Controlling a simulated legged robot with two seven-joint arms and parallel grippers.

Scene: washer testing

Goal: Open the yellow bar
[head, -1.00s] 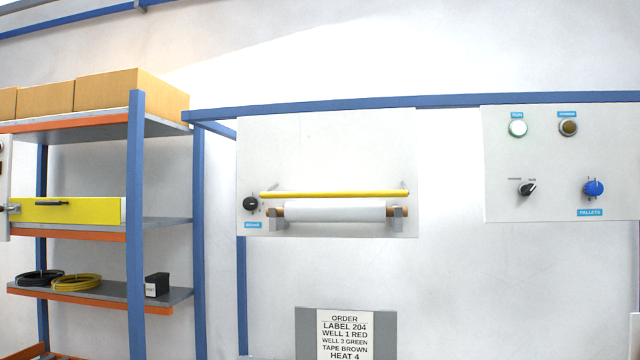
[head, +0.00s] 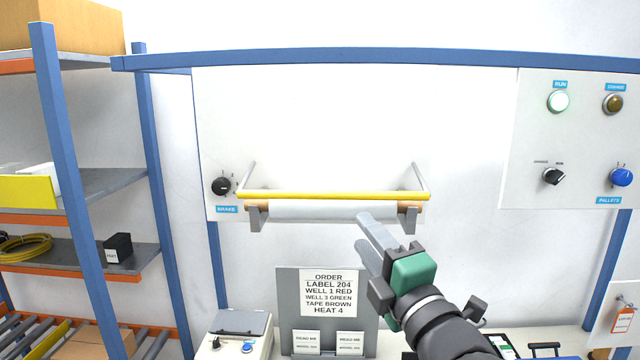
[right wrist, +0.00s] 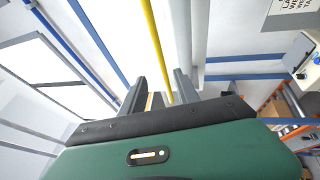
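The yellow bar (head: 333,195) is a long horizontal rod on two thin side arms, on a white panel just above a white roll. My right gripper (head: 364,228), green and black with grey fingers, reaches up from the lower right. Its fingertips overlap the roll in the picture, just below the right part of the bar. In the right wrist view the two fingers (right wrist: 160,88) are apart, and the bar (right wrist: 153,35) runs lengthwise into the gap between them in the picture. I cannot tell whether they touch it. My left gripper is not in view.
A black brake knob (head: 221,186) sits left of the bar. The button panel (head: 535,130) is at right, and a blue-framed shelf (head: 110,185) stands at left. An order sign (head: 328,292) stands below the roll. The wall above the bar is clear.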

